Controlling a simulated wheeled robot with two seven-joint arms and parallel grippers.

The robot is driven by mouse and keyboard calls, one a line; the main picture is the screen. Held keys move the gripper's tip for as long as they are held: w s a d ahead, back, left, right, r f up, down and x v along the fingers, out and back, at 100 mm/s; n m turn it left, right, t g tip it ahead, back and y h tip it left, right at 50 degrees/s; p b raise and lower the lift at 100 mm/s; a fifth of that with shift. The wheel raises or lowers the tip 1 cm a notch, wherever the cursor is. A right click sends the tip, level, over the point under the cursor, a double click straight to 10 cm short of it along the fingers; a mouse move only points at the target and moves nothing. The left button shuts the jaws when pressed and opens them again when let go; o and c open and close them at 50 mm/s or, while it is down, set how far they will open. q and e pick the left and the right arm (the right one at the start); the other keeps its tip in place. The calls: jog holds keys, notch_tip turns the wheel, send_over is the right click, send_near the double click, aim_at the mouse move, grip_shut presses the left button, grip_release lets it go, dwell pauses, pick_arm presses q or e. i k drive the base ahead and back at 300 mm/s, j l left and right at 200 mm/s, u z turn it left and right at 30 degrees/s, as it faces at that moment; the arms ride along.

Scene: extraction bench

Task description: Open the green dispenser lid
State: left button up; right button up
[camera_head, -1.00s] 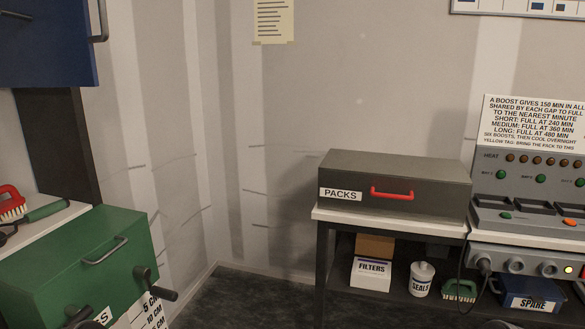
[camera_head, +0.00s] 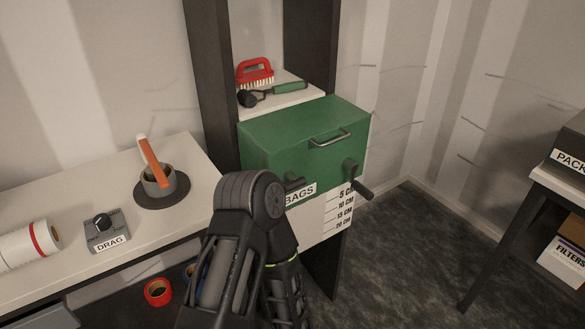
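The green dispenser (camera_head: 262,150) is a box with a BAGS label, mounted between dark posts. Its lid (camera_head: 310,118) looks shut, lying flat with no gap that I can see. A grey bar handle (camera_head: 330,138) is on the upper front. A dark crank (camera_head: 358,180) sticks out at the lower right of the front, and another dark part (camera_head: 293,184) shows by the label. My arm rises from the bottom in front of the dispenser and hides its lower left. Neither gripper shows, and nothing is seen touching the handle.
A shelf (camera_head: 300,92) above the dispenser holds a red brush (camera_head: 254,72) and a green-handled tool (camera_head: 285,88). A white bench (camera_head: 75,200) at left carries a roll (camera_head: 30,243), a DRAG dial box (camera_head: 106,232) and a cup (camera_head: 158,180). The floor right of the dispenser is clear.

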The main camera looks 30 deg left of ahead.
aim_at(274, 133)
jog(key=u, duration=1.05)
